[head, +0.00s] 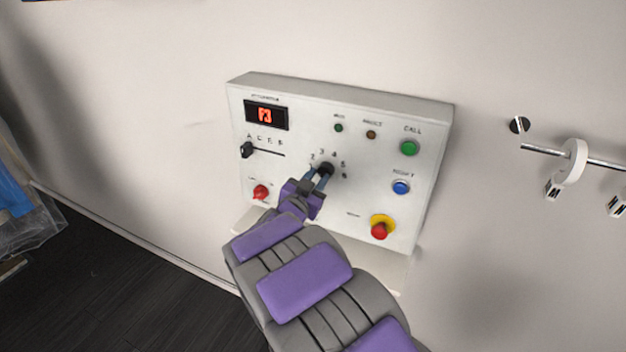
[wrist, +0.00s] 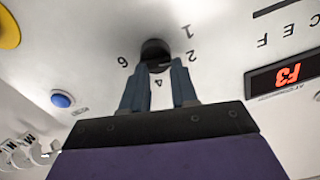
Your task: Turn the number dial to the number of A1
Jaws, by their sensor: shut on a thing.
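The number dial (head: 327,168) is a black round knob on the white control panel (head: 290,215), with printed numbers around its upper side. My gripper (head: 320,174) reaches it from the lower left, with its fingers shut on the dial. In the wrist view the dial (wrist: 155,50) sits between the two fingertips (wrist: 157,70), and the printed numbers show upside down. The fingers partly cover the dial, so I cannot tell its pointing direction. The red display (head: 266,115) shows two characters; the second looks like a 3, the first is unclear.
A black slider (head: 247,150) stands at the left end of its slot, under the letter A. Around the dial are a red knob (head: 260,192), a green button (head: 409,148), a blue button (head: 401,187) and a red emergency button (head: 380,229). A rail with hangers (head: 574,163) is at the right.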

